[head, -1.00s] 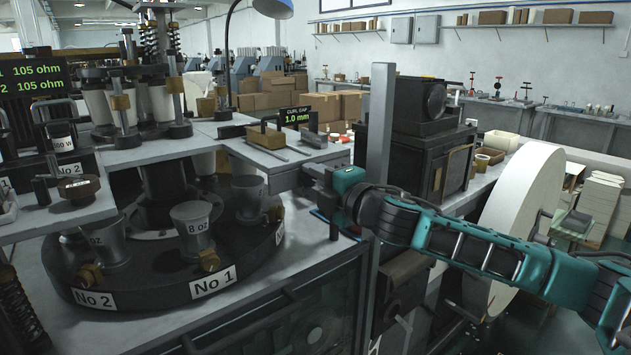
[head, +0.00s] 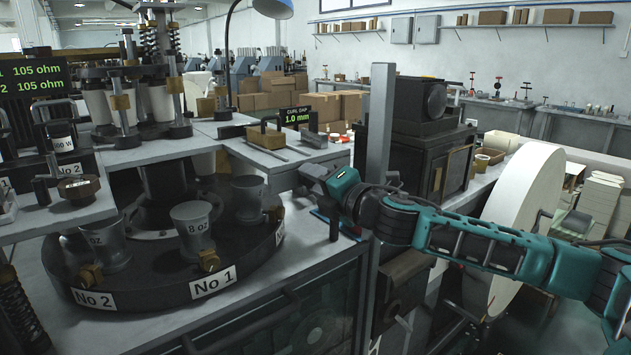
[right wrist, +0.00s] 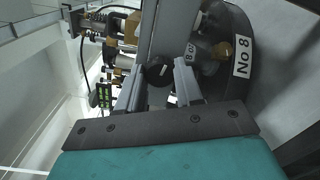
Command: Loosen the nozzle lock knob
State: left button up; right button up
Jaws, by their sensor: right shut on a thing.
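A round black knob (right wrist: 157,75) with a small pale mark shows in the right wrist view, between the two fingers of my right gripper (right wrist: 159,68). The right gripper is shut on this knob. In the head view my right gripper (head: 312,172) reaches in from the right, at the right end of the grey machine table. The knob is hidden there behind the gripper and the table's edge. My left gripper is in neither current view.
The dark turntable (head: 150,286) with metal cup forms lies left of the gripper, below the grey upper plate (head: 225,133). A grey upright post (head: 378,125) and a black machine housing (head: 425,145) stand close to my right arm. A large white paper roll (head: 520,215) is further right.

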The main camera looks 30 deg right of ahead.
jog(key=o, duration=1)
jog(key=shift+o, duration=0.2)
jog(key=s+d+b, duration=0.1)
jog(key=s+b, duration=0.5)
jog(key=s, duration=0.7)
jog(key=shift+w, duration=0.1)
